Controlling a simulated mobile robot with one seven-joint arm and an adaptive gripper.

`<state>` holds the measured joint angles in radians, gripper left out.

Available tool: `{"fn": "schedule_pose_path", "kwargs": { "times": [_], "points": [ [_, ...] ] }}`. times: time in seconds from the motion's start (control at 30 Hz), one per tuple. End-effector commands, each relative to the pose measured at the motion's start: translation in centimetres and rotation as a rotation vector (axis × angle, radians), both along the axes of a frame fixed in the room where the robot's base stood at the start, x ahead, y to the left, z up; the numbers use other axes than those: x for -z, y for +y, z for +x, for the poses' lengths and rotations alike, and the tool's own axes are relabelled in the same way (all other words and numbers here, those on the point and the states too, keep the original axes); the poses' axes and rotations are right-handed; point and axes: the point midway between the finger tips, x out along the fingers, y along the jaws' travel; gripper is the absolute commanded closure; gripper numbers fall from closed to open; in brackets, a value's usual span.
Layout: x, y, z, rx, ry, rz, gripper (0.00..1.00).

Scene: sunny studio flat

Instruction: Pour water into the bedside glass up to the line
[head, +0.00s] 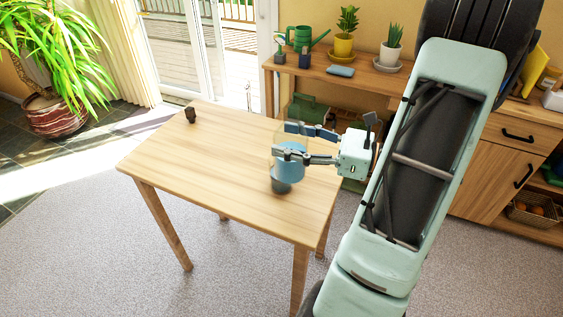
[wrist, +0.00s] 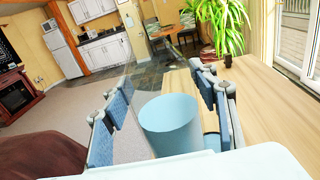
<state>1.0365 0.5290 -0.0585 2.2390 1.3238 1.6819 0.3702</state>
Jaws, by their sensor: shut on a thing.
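My gripper (head: 312,144) reaches in from the right over the wooden table (head: 200,165). No fill line can be made out.
A small dark object (head: 190,114) stands at the table's far left corner. Most of the tabletop left of my gripper is bare. Behind is a wooden sideboard (head: 480,108) with a green watering can (head: 301,37) and potted plants. A large potted plant (head: 55,113) stands at left.

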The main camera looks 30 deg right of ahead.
Motion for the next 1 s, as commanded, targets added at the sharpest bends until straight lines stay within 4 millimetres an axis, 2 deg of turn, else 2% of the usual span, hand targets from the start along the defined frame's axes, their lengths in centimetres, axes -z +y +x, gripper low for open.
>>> {"fn": "schedule_pose_path", "kwargs": {
  "times": [0.17,0.8,1.0],
  "points": [
    [-0.6,0.1,-0.3,0.000,-0.001,0.001,1.00],
    [-4.5,0.9,-4.8,0.000,0.001,0.001,1.00],
    [-5.2,1.1,-5.8,0.000,0.000,0.003,1.00]
  ]
}}
